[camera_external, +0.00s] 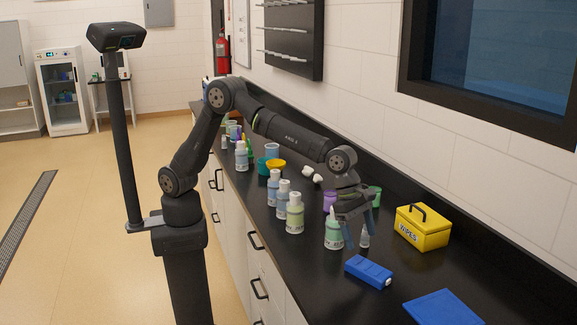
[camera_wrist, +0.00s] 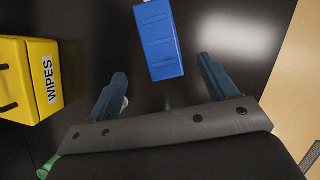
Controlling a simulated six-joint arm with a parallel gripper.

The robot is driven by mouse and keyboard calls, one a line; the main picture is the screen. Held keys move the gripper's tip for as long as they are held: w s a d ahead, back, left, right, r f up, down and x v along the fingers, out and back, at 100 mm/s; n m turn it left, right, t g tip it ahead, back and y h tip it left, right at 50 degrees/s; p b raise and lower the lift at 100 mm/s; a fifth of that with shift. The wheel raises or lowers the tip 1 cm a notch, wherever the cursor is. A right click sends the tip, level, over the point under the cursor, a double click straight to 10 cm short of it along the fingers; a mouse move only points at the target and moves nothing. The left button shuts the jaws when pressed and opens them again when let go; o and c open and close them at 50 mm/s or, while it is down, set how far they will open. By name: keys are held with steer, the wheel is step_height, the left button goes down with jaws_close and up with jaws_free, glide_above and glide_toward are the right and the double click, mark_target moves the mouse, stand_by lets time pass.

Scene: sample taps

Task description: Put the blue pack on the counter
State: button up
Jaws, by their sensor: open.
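The blue pack (camera_external: 368,271) is a small blue box lying flat on the black counter (camera_external: 387,299), near its front edge. In the wrist view the blue pack (camera_wrist: 159,42) shows at the top middle, ahead of the fingertips and in line with the space between them. My gripper (camera_external: 357,225) is above the counter, behind the pack and apart from it. In the wrist view my gripper (camera_wrist: 162,78) has its two blue fingers spread wide with nothing between them.
A yellow wipes box (camera_external: 423,228) stands right of my gripper. A flat blue mat (camera_external: 443,308) lies at the front right. More bottles line the counter to the left.

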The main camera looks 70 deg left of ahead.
mark_target(368, 266)
steer(key=shift+v, duration=1.4)
steer(key=shift+f, duration=0.1)
steer(key=x, duration=1.2)
steer(key=shift+r, duration=1.85)
steer(key=shift+f, duration=0.1)
